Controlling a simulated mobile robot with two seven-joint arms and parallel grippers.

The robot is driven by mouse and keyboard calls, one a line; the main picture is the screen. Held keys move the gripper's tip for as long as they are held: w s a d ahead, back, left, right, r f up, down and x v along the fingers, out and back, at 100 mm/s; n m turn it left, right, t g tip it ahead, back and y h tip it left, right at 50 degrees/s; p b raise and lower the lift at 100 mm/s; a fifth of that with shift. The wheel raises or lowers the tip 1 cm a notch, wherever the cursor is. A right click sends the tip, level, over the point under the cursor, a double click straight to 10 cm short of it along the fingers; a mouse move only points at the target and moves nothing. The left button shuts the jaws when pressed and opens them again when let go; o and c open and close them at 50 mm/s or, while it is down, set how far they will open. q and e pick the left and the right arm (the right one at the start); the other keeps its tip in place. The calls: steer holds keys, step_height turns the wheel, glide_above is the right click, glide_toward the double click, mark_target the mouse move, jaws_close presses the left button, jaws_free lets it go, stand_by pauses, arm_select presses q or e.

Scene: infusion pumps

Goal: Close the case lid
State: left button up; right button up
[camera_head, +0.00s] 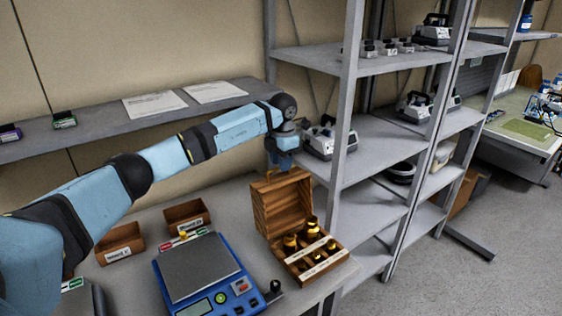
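The wooden case (318,270) stands near the right end of the table. Its lid (284,206) is raised, upright at the back of the case. Several brass weights (290,241) sit inside the case. My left gripper (284,166) is just above and behind the top edge of the lid, pointing down. Its fingers are small and partly hidden at the lid, so I cannot tell whether they are open or touch it. My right gripper is not in view.
A blue scale (208,272) stands left of the case. Two open brown bins (122,243) (187,214) are behind it. A grey shelf rack (345,150) stands close on the right, with pumps on it. A wall shelf (100,119) runs behind my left arm.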

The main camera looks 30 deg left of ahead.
arm_select(q)
steer(key=shift+f, duration=0.3)
jaws_close()
